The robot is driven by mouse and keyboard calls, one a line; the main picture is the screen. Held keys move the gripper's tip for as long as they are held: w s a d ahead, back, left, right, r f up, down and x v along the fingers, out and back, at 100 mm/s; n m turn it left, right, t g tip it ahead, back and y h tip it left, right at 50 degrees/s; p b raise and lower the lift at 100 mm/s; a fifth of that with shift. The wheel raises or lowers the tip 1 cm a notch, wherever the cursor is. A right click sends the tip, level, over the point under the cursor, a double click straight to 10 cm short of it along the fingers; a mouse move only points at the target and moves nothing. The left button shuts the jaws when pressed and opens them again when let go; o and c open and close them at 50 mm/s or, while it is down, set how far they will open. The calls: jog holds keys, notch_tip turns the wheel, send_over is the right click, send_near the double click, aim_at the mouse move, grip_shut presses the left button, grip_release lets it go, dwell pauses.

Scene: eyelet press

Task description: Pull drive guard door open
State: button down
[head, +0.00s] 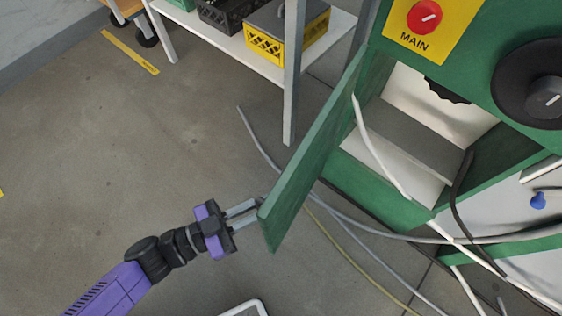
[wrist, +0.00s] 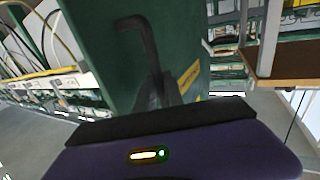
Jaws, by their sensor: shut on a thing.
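The green drive guard door (head: 315,160) stands swung out from the green press in the head view, with the cavity behind it exposed. My gripper (head: 258,205) is at the door's free lower edge, on its outer side. In the wrist view the door's green face (wrist: 95,40) fills the upper middle, with a dark bent handle (wrist: 148,50) on it and a yellow label (wrist: 189,77) beside it. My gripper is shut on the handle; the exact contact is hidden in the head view.
The opened cavity (head: 400,150) shows a grey block and a dark gear. Cables (head: 350,232) trail over the floor under the door. A white shelf (head: 245,50) with crates stands behind the door.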

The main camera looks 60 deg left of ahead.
jog(key=shift+s+a+m+h+b, duration=0.25)
jog(key=shift+a+h+b, duration=0.1)
jog(key=shift+a, duration=0.25)
jog(key=shift+s+a+m+h+b, duration=0.15)
jog(key=shift+s+a+h+b, duration=0.15)
jog(key=shift+a, duration=0.25)
jog(key=c, duration=1.5)
grip_release()
jog(key=shift+o, duration=0.2)
jog(key=s+p, duration=0.1)
jog(key=s, duration=0.6)
jog(key=shift+s+a, duration=0.2)
jog(key=shift+s, duration=0.2)
